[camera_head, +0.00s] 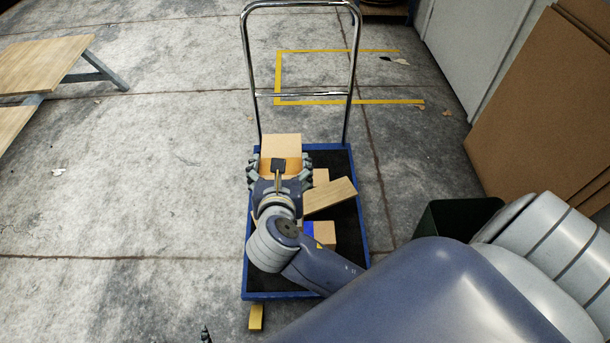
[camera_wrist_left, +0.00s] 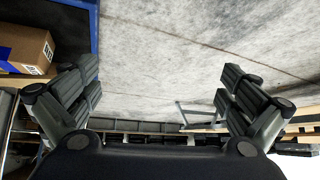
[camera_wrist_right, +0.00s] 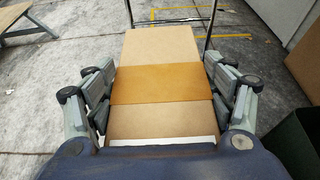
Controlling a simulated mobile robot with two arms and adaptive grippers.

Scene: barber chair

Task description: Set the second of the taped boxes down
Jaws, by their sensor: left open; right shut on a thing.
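A cardboard box with a wide orange tape band (camera_head: 281,145) is held in my right gripper (camera_head: 279,170) at the left far part of the cart. In the right wrist view the fingers of my right gripper (camera_wrist_right: 160,95) stand on both sides of this taped box (camera_wrist_right: 160,47). Whether its underside touches the deck is hidden. A second box with blue tape (camera_head: 320,232) sits on the cart, partly behind my right arm. It also shows at the upper left of the left wrist view (camera_wrist_left: 25,45). My left gripper (camera_wrist_left: 160,80) is open and empty, over floor beside the cart.
The cart (camera_head: 357,215) has a blue rim, dark deck and chrome handle (camera_head: 300,96). A bench (camera_head: 45,62) stands far left, a dark bin (camera_head: 450,215) and cardboard sheets (camera_head: 535,120) right. Floor left of the cart is clear.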

